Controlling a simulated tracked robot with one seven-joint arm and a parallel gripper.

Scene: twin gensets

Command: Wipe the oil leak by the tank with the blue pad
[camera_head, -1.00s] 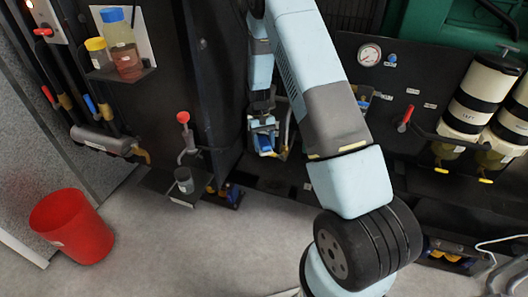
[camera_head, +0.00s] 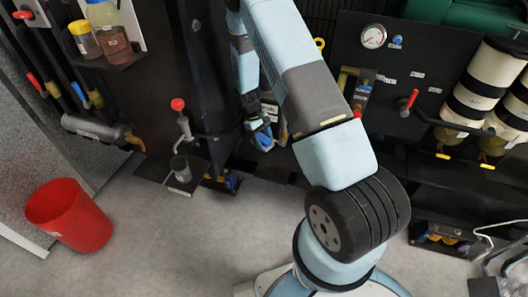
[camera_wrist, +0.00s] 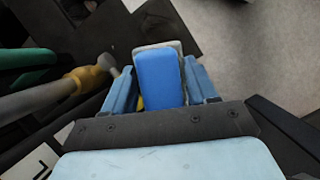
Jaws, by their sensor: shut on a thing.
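My gripper (camera_head: 260,132) is shut on the blue pad (camera_head: 264,141), beside the dark stand in the middle of the head view. In the wrist view the pad (camera_wrist: 158,78) shows as a rounded blue block with a pale backing, between the two light-blue fingers. It appears held clear of the floor; I cannot tell if it touches anything. I cannot make out an oil leak in either view. It may be hidden or too small to see.
A red-knobbed tap (camera_head: 179,106) stands above a small grey cup (camera_head: 180,170) on a dark plate. A red bucket (camera_head: 69,214) stands on the floor at left. Black-and-white cylinders (camera_head: 484,84) and a gauge panel (camera_head: 373,37) are at right. Grey floor lies open in front.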

